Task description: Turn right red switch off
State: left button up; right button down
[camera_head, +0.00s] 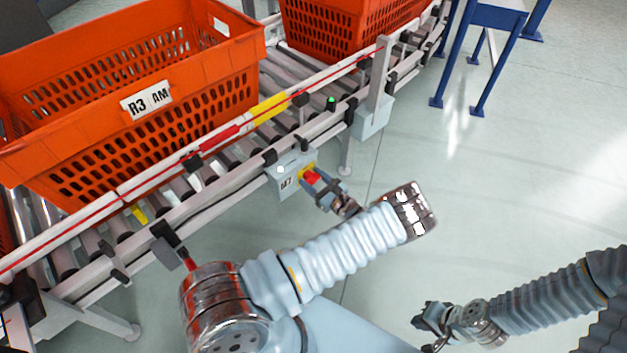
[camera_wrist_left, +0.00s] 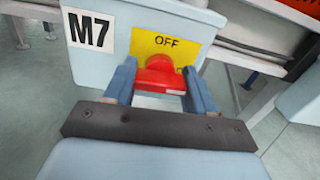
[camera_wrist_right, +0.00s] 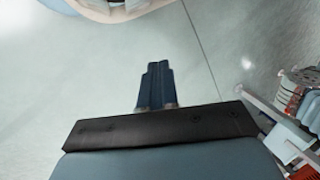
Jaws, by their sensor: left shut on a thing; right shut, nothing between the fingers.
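The red switch (camera_wrist_left: 158,77) sits on a yellow plate marked OFF (camera_wrist_left: 165,45) on a pale box labelled M7 (camera_wrist_left: 120,45). In the head view the red switch (camera_head: 311,176) is on the box at the conveyor's side. My left gripper (camera_head: 318,184) is at the switch, with its fingers on either side of the red knob; it also shows in the left wrist view (camera_wrist_left: 163,85), shut on it. My right gripper (camera_head: 421,318) is shut and empty, away over the floor at lower right; its fingers touch in the right wrist view (camera_wrist_right: 156,88).
A roller conveyor (camera_head: 225,155) carries an orange tote labelled R3 AM (camera_head: 90,130) and a second orange tote (camera_head: 345,30) behind it. A grey post with a box (camera_head: 372,118) stands right of the switch. Blue-legged stand (camera_head: 490,60) is at the back; the floor at right is clear.

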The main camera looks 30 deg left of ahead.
pick_arm(q)
jog(key=n+b, duration=0.1)
jog(key=n, duration=0.1)
jog(key=shift+f+n, duration=0.15)
jog(key=shift+n, duration=0.25)
jog(key=n+b, duration=0.2)
jog(key=n, duration=0.3)
jog(key=shift+b, duration=0.35)
jog(key=n+b, duration=0.1)
jog(key=n, duration=0.4)
jog(key=shift+b, duration=0.35)
jog(key=shift+n+b, duration=0.7)
jog(key=shift+n, duration=1.5)
pick_arm(e)
notch_tip(320, 180, down, 7)
jog(key=d, duration=0.2)
jog(key=shift+w, duration=0.4)
pick_arm(q)
jog(key=o, duration=1)
jog(key=shift+o, duration=0.2)
jog(key=v, duration=1.4)
jog(key=shift+b, duration=0.3)
pick_arm(e)
jog(key=shift+d+f, duration=0.1)
jog(key=shift+f, duration=0.2)
